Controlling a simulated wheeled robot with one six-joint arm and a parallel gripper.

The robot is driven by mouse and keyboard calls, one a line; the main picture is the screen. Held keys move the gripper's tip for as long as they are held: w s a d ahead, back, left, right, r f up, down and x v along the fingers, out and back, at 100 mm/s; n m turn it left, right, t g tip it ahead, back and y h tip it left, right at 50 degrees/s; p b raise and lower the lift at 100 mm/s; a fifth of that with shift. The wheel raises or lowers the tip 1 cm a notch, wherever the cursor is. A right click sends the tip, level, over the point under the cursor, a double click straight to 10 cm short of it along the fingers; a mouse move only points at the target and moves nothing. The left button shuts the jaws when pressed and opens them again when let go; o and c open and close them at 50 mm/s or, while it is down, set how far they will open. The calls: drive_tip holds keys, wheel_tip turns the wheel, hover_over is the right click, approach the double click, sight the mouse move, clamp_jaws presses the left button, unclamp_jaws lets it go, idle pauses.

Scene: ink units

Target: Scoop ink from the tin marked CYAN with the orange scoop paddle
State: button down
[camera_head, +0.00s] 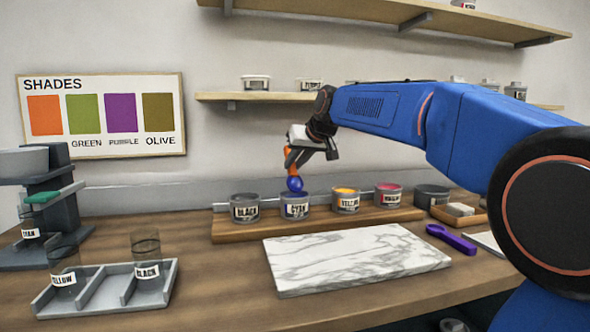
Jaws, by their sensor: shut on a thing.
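My gripper (301,152) is shut on the orange scoop paddle (291,161), which points down. A dark blue rounded blob (295,184) covers the paddle's lower end; it looks like ink. This end is over the mouth of the tin marked CYAN (295,212), at or just above its rim. I cannot tell whether it touches the ink inside. The CYAN tin stands upright and open on a wooden board, second from the left in a row of tins.
The BLACK tin (244,208) stands left of CYAN, the YELLOW tin (346,201) right of it, then a pink-red tin (388,195). A marble slab (355,260) lies in front. A purple paddle (451,239) lies at right. A grey tray (100,292) holds jars at front left.

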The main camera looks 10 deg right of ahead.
sight(295, 171)
drive_tip(key=shift+r, duration=2.3)
